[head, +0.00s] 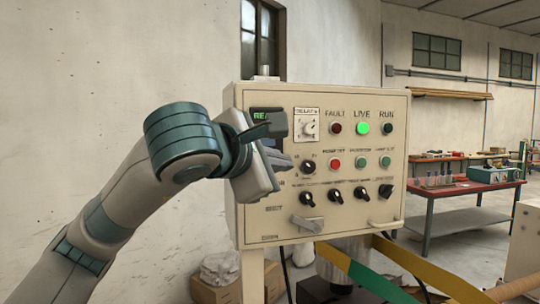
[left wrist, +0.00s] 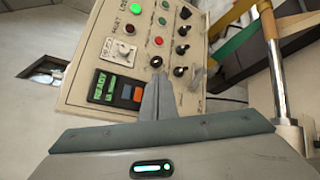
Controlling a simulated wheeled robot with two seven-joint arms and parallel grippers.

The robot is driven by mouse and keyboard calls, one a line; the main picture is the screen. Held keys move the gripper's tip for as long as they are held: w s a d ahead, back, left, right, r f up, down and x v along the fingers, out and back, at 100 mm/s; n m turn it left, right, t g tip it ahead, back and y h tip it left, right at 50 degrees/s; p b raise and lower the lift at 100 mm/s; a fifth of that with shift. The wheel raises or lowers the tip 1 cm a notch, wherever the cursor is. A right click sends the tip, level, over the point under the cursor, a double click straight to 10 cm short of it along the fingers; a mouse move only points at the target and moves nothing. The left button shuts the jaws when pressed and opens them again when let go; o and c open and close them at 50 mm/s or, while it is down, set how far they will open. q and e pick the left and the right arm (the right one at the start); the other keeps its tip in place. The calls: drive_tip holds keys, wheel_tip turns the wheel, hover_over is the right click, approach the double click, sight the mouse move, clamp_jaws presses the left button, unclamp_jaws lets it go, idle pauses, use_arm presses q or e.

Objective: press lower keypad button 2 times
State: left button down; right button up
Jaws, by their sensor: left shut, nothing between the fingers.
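The control panel (head: 349,210) is a cream box with lamps, knobs and a green-lit display (head: 264,114). In the left wrist view the display (left wrist: 103,87) reads READY, and beside it sit a blue button (left wrist: 127,91) and an orange button (left wrist: 138,94). The orange one lies farther from the display, so it is the lower keypad button. My left gripper (head: 278,126) is shut and empty in front of the panel's left side, hiding most of the keypad in the head view. In the left wrist view its fingertips (left wrist: 159,76) appear just beside the orange button; contact cannot be told.
Rotary knobs (head: 333,195) and a grey lever (head: 306,223) stick out below the keypad area. A green lamp (head: 362,128) is lit. Green and yellow bands (head: 365,275) run below the panel. A red-topped workbench (head: 465,188) stands at the right.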

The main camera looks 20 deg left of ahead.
use_arm(q)
drive_tip(key=shift+w, duration=0.1)
idle(0.3)
drive_tip(key=w+a+p, duration=0.2)
drive_tip(key=w+a, duration=0.3)
drive_tip(key=w, duration=0.2)
idle(0.5)
idle(1.6)
drive_tip(key=shift+w, duration=0.15)
drive_tip(key=shift+w+a+b, duration=0.2)
drive_tip(key=shift+w+b, duration=0.05)
drive_tip(key=shift+b, duration=0.25)
